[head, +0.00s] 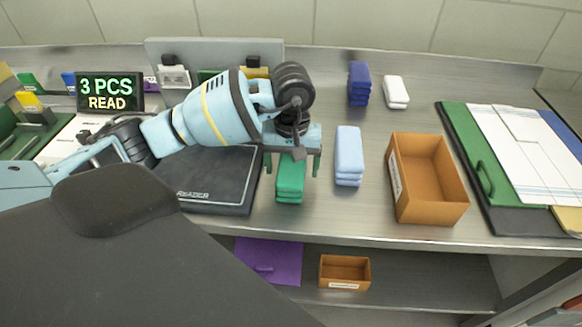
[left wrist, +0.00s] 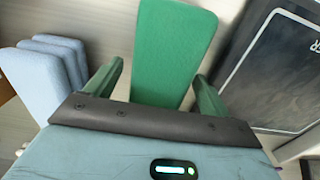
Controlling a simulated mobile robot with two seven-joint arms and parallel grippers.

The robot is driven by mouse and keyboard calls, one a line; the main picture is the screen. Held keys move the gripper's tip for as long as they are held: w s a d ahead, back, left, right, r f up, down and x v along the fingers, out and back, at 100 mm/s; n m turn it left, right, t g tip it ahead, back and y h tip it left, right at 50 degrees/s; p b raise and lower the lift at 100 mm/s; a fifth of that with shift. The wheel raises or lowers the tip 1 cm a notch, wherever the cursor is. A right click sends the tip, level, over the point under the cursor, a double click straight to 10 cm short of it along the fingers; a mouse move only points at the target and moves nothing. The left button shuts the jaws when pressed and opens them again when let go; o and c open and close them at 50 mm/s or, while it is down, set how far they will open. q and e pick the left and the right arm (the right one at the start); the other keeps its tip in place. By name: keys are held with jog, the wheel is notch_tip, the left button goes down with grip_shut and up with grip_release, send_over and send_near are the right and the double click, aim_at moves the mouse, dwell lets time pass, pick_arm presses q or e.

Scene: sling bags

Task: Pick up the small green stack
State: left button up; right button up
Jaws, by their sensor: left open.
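The small green stack (head: 290,181) lies on the metal counter in the head view, between the black reader pad and the light blue stack. My left gripper (head: 292,170) is above it, pointing down, with its fingers apart on either side of the stack's far end. In the left wrist view the green stack (left wrist: 172,50) shows between the two open fingers (left wrist: 155,85), with gaps on both sides. Its near end is hidden behind the gripper body. I cannot tell how far the fingertips are above the counter. My right gripper is not in view.
The light blue stack (head: 348,157) stands close on the right, with an orange bin (head: 427,178) beyond it. The reader pad (head: 215,185) is close on the left. Dark blue (head: 359,84) and white (head: 396,92) stacks stand farther back. A lower shelf holds a smaller orange bin (head: 344,271).

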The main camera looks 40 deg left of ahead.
pick_arm(q)
jog(key=shift+f, duration=0.45)
jog(key=c, duration=1.2)
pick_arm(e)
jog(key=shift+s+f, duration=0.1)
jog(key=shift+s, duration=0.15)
pick_arm(q)
jog(key=shift+o, duration=0.2)
jog(key=shift+r, duration=0.2)
jog(key=shift+r, duration=0.25)
jog(key=r, duration=0.2)
jog(key=shift+s+d+r, duration=0.2)
jog(key=shift+s+r, duration=0.15)
jog(key=s+d, duration=0.3)
jog(key=s, duration=0.4)
jog(key=s+d+r+b, duration=0.1)
jog(key=s+d, duration=0.2)
jog(key=s, duration=0.4)
jog(key=shift+r+b, duration=0.25)
jog(key=shift+b, duration=0.05)
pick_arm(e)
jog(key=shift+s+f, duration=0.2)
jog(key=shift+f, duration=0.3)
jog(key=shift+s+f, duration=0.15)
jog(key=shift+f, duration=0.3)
